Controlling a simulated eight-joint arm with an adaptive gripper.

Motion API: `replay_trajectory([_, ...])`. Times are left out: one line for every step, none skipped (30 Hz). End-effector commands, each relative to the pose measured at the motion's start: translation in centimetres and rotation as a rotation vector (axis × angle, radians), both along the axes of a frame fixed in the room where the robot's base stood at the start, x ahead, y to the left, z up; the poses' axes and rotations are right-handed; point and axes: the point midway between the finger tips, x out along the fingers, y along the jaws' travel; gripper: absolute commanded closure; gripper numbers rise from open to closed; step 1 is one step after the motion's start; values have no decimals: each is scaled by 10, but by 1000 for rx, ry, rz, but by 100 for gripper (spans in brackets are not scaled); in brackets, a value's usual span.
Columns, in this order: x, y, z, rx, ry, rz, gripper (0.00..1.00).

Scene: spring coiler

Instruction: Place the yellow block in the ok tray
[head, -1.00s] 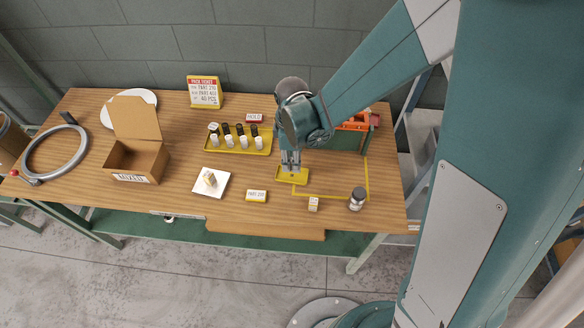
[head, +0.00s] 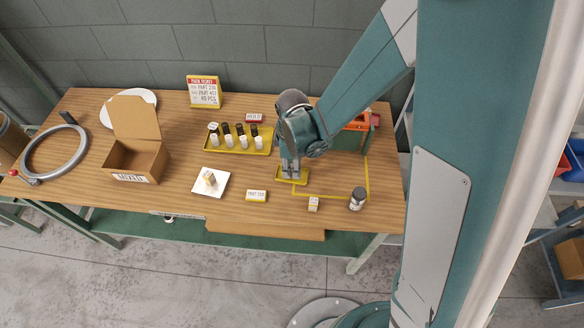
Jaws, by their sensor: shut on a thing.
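My gripper (head: 290,178) points straight down over a small flat yellow tray (head: 303,172) right of the table's middle. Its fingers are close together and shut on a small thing. That thing is mostly hidden between the fingertips, so I cannot make out its colour or whether it touches the tray. No OK label is readable on this small tray. A longer yellow tray (head: 213,149), left of and behind the gripper, holds several black and white cylinders. A clearly yellow block does not show apart from the gripper.
A small pale block (head: 313,204) and a dark-lidded jar (head: 357,199) stand at front right. A white plate (head: 201,187) bears a beige piece. An open cardboard box (head: 124,163) is left, and an orange-topped machine (head: 355,135) is behind right. The front-left tabletop is clear.

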Motion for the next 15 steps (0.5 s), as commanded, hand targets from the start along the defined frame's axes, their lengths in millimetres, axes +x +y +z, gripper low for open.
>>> replay_trajectory([0, 0, -2, 0, 0, 0, 95])
replay_trajectory([0, 0, -2, 0, 0, 0, 81])
replay_trajectory([0, 0, -2, 0, 0, 0, 76])
replay_trajectory([0, 0, -1, 0, 0, 0, 72])
replay_trajectory([0, 0, -1, 0, 0, 0, 68])
replay_trajectory([0, 0, -1, 0, 0, 0, 68])
replay_trajectory([0, 0, -1, 0, 0, 0, 68])
replay_trajectory([0, 0, -1, 0, 0, 0, 68])
replay_trajectory([0, 0, -1, 0, 0, 0, 68])
replay_trajectory([0, 0, -1, 0, 0, 0, 68])
replay_trajectory([0, 0, -1, 0, 0, 0, 68])
replay_trajectory([0, 0, -1, 0, 0, 0, 68])
replay_trajectory([0, 0, -1, 0, 0, 0, 68])
replay_trajectory([0, 0, -1, 0, 0, 0, 68])
replay_trajectory([0, 0, -1, 0, 0, 0, 68])
